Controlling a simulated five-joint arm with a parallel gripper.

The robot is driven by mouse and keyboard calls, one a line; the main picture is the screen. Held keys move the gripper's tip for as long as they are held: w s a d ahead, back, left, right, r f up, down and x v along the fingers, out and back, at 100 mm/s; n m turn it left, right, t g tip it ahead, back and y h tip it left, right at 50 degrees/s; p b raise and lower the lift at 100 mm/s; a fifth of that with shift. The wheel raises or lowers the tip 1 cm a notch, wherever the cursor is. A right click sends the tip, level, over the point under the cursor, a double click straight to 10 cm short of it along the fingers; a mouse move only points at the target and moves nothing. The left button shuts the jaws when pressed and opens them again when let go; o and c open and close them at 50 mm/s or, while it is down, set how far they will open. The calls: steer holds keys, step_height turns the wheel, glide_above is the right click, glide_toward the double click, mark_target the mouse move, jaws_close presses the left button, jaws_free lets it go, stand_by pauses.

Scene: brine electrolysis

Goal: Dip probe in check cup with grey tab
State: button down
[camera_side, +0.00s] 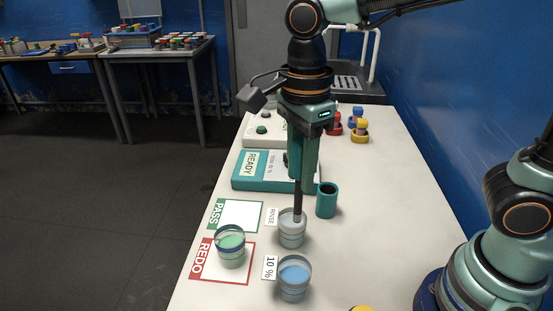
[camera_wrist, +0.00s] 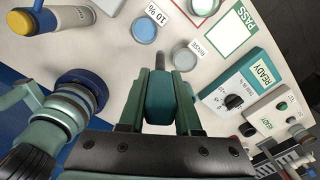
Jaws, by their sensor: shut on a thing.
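My gripper (camera_side: 297,185) is shut on the teal handle of a probe (camera_wrist: 160,100), whose dark shaft (camera_side: 298,200) points down. In the side view the shaft's lower end overlaps the clear cup by the RINSE label (camera_side: 292,233). In the wrist view the dark tip (camera_wrist: 153,60) shows to the left of that cup (camera_wrist: 185,56), so I cannot tell that it is inside. A cup of blue liquid (camera_side: 294,278) stands by the 10 % label. I cannot make out a grey tab.
An empty teal holder (camera_side: 327,200) stands right of the rinse cup. A teal meter reading READY (camera_side: 262,172) and a pale box with a green knob (camera_side: 263,130) lie behind. Coloured knobbed pieces (camera_side: 360,130) stand farther back. A yellow-capped bottle (camera_wrist: 65,18) shows in the wrist view.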

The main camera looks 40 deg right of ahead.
mark_target(299, 203)
steer(key=shift+n, duration=0.9)
steer(key=s+a, duration=0.1)
steer(key=s+a+f, duration=0.1)
steer(key=s+a, duration=0.1)
steer(key=shift+s+a+f, duration=0.15)
steer(key=shift+s+f, duration=0.05)
steer(key=shift+f, duration=0.1)
step_height(299, 203, down, 12)
stand_by(0.3)
steer(key=shift+f, duration=0.1)
stand_by(2.7)
steer(key=shift+r, duration=5.55)
